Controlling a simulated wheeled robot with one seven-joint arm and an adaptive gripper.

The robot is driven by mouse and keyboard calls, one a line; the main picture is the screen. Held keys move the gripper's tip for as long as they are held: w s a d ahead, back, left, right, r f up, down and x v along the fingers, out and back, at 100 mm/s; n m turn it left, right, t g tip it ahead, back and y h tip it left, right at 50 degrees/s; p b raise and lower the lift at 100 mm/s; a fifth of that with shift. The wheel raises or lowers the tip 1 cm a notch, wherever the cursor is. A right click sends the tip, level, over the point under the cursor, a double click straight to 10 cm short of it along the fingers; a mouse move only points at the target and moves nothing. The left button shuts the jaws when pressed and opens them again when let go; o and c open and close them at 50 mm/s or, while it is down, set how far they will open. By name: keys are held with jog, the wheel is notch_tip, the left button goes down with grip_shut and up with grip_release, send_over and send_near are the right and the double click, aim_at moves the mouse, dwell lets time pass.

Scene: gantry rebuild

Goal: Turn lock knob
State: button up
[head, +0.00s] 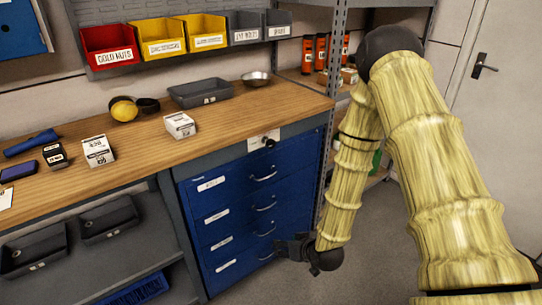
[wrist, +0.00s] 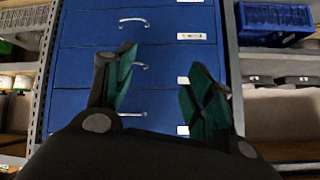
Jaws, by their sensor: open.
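The lock knob (head: 269,141) is a small dark knob on a pale plate at the top right of the blue drawer cabinet (head: 232,215), just under the wooden bench top. My gripper (head: 284,247) is low in front of the lower drawers, well below the knob and apart from it. In the wrist view my gripper (wrist: 160,75) is open, with two green-padded fingers spread and nothing between them. That view looks upside down at the drawer fronts and handles. The knob does not show there.
A metal shelf post (head: 333,80) stands right of the cabinet. Grey floor (head: 375,225) is open in front.

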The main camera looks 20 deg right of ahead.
jog(key=w+d+r+t+b, duration=0.2)
jog(key=w+r+t+b, duration=0.15)
jog(key=w+r, duration=0.55)
jog(key=n+t+y+b, duration=0.1)
jog(key=t+y+b, duration=0.1)
jog(key=t, duration=0.3)
send_near(272, 145)
jog(key=x, duration=0.9)
jog(key=shift+w, duration=0.4)
jog(key=c, duration=1)
